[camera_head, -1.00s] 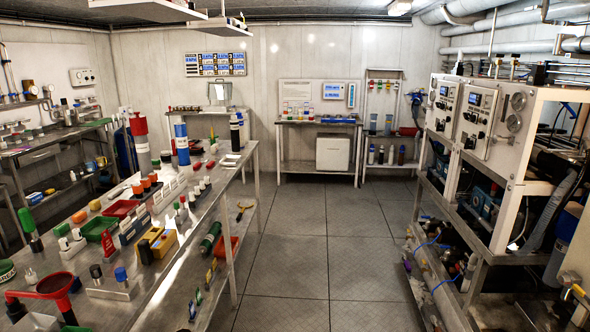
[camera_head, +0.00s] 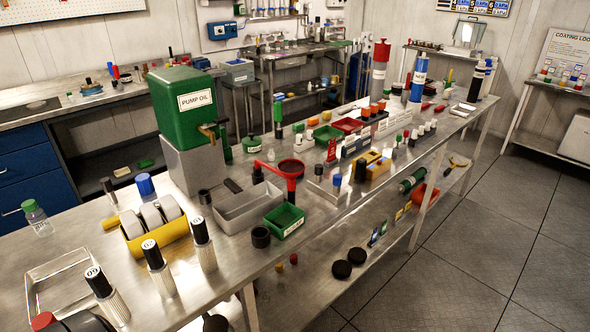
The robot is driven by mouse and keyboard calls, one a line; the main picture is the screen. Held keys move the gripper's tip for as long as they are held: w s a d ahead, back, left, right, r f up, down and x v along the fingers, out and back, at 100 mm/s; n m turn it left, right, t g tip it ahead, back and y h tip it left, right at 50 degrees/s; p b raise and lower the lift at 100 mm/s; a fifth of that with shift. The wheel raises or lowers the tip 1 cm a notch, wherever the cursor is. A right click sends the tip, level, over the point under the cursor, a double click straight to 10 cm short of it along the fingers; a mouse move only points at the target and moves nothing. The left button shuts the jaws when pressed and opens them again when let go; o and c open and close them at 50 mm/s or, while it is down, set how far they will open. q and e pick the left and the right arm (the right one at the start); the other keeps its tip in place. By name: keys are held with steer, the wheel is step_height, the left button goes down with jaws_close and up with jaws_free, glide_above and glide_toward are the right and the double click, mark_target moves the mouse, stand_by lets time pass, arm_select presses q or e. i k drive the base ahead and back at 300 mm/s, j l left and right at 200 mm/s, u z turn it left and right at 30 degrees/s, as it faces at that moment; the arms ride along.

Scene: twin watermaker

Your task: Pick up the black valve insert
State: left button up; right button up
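Several small black parts stand on the long steel bench, and I cannot tell for sure which one is the valve insert. A short hollow black cylinder (camera_head: 260,238) stands at the bench's front edge, beside a green tray (camera_head: 284,221). A smaller black cylinder (camera_head: 204,197) stands left of the grey bin (camera_head: 248,206). A black-topped piece (camera_head: 257,172) stands near the red funnel stand (camera_head: 291,180). Neither of my grippers is in view.
A green pump oil tank (camera_head: 182,103) stands on a grey block. Black-capped bottles (camera_head: 158,268) and a yellow holder with white rolls (camera_head: 155,227) stand at the near left. A lower shelf holds black discs (camera_head: 342,269). The floor (camera_head: 470,270) to the right is clear.

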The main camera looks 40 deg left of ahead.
mark_target(318, 167)
steer(key=i+l+u, duration=0.2)
steer(key=u, duration=0.25)
steer(key=i+l+u, duration=0.15)
steer(key=l+u, duration=0.25)
steer(key=i+l+u, duration=0.15)
steer(key=u, duration=0.3)
